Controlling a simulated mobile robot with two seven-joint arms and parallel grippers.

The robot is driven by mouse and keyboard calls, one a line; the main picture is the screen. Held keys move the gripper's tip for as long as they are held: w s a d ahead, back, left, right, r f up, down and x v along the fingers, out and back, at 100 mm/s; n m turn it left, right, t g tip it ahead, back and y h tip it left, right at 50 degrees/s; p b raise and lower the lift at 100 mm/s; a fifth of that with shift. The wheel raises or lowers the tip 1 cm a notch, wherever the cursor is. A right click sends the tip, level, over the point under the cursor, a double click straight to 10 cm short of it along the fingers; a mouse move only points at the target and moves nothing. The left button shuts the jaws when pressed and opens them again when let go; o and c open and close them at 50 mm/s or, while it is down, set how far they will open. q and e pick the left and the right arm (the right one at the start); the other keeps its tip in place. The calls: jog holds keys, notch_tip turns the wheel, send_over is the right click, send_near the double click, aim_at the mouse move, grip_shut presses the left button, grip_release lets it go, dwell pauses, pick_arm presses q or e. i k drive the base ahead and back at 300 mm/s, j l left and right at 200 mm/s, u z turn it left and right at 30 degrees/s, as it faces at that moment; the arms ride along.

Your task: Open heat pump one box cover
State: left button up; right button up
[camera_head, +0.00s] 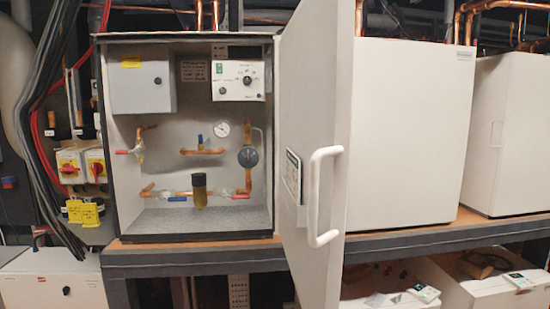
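The heat pump box (190,42) stands at the left of the shelf, open at the front. Inside it are a grey control box, a white control panel with a knob, copper pipes, valves and a round gauge. Its cover (318,110) is swung out to the right, towards me, and the inside is in plain sight. A white D-shaped handle (325,196) stands upright on the cover. Neither of my grippers shows in the head view.
A second white box (412,130) and a third (510,130) stand closed to the right on the shelf (430,238). Cables and yellow-red switches (70,168) are at the left. Lower white units (55,280) stand below the shelf.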

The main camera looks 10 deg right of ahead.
aim_at(139, 78)
jog(key=l+u, duration=0.25)
jog(key=l, duration=0.55)
jog(key=l+u, duration=0.3)
jog(key=l, duration=0.5)
jog(key=k+j+z, duration=0.1)
jog(key=j+z, duration=0.3)
jog(key=j, duration=0.75)
jog(key=i+j+z, duration=0.15)
jog(key=j+z, duration=0.35)
jog(key=j, duration=0.95)
jog(key=k+j+z, duration=0.1)
jog(key=j+z, duration=0.4)
jog(key=j, duration=0.95)
jog(key=i+j+z, duration=0.35)
jog(key=i+j, duration=0.2)
jog(key=i+j+z, duration=0.4)
jog(key=i+j, duration=0.15)
jog(key=j, duration=0.15)
